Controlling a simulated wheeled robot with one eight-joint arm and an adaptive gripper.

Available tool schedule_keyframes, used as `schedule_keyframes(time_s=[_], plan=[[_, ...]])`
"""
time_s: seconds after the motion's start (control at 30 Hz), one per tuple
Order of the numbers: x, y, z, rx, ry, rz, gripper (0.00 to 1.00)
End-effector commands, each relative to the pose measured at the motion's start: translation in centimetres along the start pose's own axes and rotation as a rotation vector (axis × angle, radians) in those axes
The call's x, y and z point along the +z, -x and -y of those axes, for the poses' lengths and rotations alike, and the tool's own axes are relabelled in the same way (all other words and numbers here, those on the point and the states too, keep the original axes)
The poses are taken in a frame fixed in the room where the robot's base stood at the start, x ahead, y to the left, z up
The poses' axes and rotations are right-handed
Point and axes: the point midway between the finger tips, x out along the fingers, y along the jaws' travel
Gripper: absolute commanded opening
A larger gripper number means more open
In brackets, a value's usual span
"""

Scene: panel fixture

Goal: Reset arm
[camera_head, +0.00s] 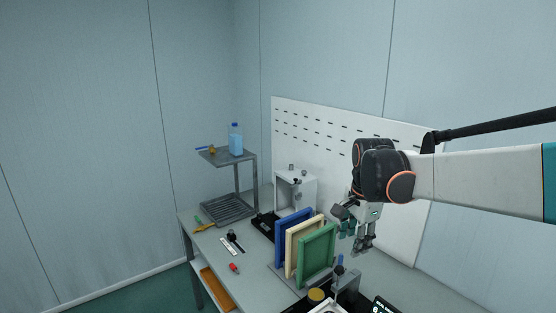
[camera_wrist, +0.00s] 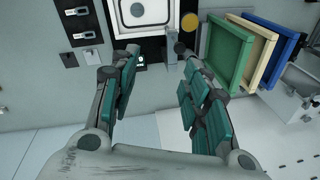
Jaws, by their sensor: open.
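My gripper (camera_head: 354,240) hangs from my arm at the right of the head view, above the workbench (camera_head: 210,244) and to the right of the framed panels. In the wrist view my gripper (camera_wrist: 158,75) shows both teal-padded fingers spread apart. Nothing is between the pads. The green framed panel (camera_head: 316,257) stands upright beside a cream one (camera_head: 291,257) and a blue one (camera_head: 280,235). In the wrist view the green panel (camera_wrist: 226,58) is to the right of my gripper.
A white pegboard (camera_head: 310,135) stands behind the bench. A metal shelf (camera_head: 222,160) holds a blue bottle (camera_head: 236,140). A white open box (camera_head: 296,190) is behind the panels. A yellow disc (camera_head: 316,295) is near the bench front.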

Motion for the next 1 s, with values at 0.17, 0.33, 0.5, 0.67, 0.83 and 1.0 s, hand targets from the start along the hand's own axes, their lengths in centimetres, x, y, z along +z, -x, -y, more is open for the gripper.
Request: schedule_keyframes(time_s=[0.17,0.33,0.5,0.67,0.83,1.0], plan=[[1.7,1.1,-4.5,-0.069,0.211,-0.033,0.43],[3.2,1.5,-8.7,-0.13,0.416,-0.08,0.43],[4.8,1.1,-13.0,-0.182,0.62,-0.138,0.43],[6.3,-0.1,-17.1,-0.222,0.811,-0.206,0.43],[7.7,-2.1,-20.9,-0.254,1.003,-0.286,0.43],[8.6,-3.9,-23.5,-0.268,1.143,-0.351,0.43]])
